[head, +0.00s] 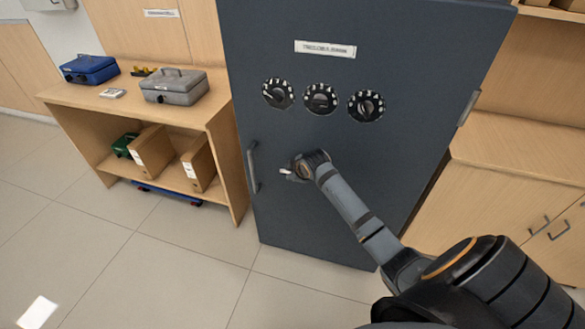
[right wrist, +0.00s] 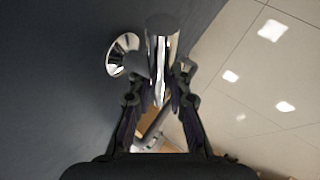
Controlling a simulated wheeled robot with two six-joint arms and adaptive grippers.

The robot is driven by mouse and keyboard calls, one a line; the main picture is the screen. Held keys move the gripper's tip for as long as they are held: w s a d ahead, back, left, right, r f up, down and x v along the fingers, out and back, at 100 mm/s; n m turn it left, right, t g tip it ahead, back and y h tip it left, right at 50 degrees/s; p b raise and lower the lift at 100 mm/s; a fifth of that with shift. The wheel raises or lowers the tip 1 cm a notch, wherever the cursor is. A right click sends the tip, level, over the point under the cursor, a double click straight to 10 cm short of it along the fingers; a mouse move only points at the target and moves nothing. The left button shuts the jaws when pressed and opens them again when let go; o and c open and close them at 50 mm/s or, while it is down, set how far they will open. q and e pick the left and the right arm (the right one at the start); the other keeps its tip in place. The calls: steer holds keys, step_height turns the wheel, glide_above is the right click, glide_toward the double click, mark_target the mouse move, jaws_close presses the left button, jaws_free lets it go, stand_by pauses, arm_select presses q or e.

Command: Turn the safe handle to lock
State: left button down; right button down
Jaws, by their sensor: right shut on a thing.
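The dark grey safe (head: 345,60) stands upright with its door face towards me, and the door looks shut. Its chrome handle (right wrist: 162,38) shows in the right wrist view as a bright bar next to a round chrome fitting (right wrist: 121,56) on the dark door. In the head view only a small bright end of the handle (head: 287,172) shows left of my wrist. My right gripper (right wrist: 158,75) is shut on the handle, with one finger on each side of it. In the head view my right wrist hides most of the gripper. My left gripper is in neither view.
Three black dials (head: 321,98) sit above the handle, under a white label (head: 325,49). A vertical grey pull bar (head: 253,167) is on the door's left edge. A wooden shelf unit (head: 220,130) with cash boxes stands left, a wooden cabinet (head: 500,190) right. The tiled floor in front is clear.

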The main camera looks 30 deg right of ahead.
stand_by(0.5)
steer(key=c, duration=1.3)
jaws_free()
steer(key=shift+o, duration=0.2)
steer(key=v, duration=1.2)
steer(key=shift+w+a, duration=0.1)
